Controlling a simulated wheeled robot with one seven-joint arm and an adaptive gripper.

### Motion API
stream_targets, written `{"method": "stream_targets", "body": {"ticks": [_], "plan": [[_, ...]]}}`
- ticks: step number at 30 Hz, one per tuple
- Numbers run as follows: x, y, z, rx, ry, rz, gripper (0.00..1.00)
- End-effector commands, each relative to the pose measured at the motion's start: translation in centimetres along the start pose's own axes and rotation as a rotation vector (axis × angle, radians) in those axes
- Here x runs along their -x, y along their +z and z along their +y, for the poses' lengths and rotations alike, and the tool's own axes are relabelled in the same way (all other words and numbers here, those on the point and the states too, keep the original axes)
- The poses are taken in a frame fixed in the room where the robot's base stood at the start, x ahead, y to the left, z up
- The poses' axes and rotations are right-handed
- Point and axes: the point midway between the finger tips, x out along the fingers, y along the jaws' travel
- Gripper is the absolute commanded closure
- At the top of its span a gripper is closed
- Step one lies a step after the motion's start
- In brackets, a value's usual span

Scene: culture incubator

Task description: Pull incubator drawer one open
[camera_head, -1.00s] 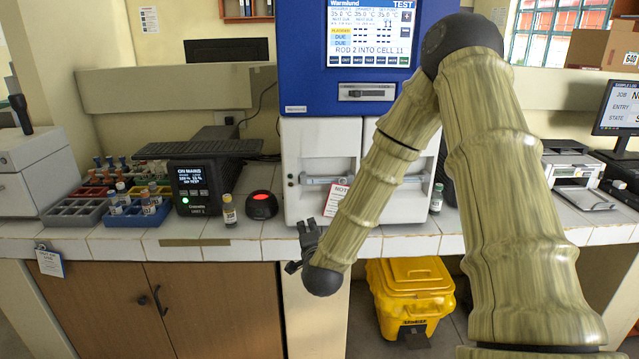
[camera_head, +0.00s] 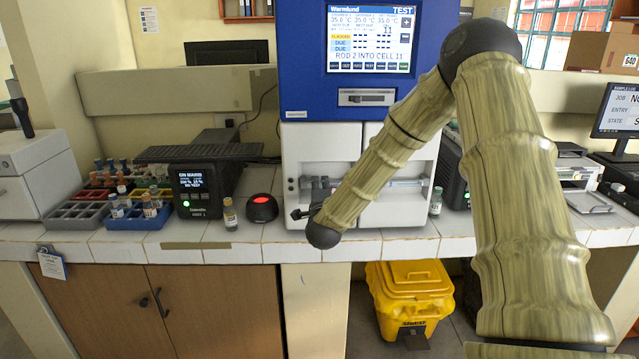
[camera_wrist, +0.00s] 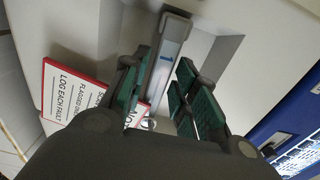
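The incubator (camera_head: 300,70) has a blue upper body with a screen and a white lower part with two drawer fronts side by side. The left drawer front (camera_head: 318,143) looks closed. Its grey handle bar (camera_wrist: 172,45), marked "1", shows large in the wrist view. My gripper (camera_head: 302,212) is at the lower left drawer, partly hidden by my arm in the head view. In the wrist view my gripper (camera_wrist: 158,88) is open, with its green-padded fingers on either side of the bar. A gap shows on the right side; contact on the left side cannot be told.
A red-edged notice card (camera_wrist: 75,92) hangs close beside my fingers. A vial (camera_head: 229,214) and a black device with a red light (camera_head: 262,208) stand left of the incubator. Another vial (camera_head: 436,201) stands at its right. A yellow bin (camera_head: 411,290) is below the counter.

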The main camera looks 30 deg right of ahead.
Motion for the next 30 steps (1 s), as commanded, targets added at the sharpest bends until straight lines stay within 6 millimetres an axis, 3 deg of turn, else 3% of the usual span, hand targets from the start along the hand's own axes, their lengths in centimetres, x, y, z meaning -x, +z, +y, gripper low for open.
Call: {"method": "stream_targets", "body": {"ticks": [6,17,22,30], "plan": [[-1.9,0.0,0.0,0.001,0.0,0.0,0.71],[-2.2,0.0,0.0,0.0,0.0,-0.001,0.71],[-2.2,0.0,0.0,0.0,0.001,-0.001,1.0],[-2.1,0.1,0.1,0.0,0.001,-0.002,1.0]]}}
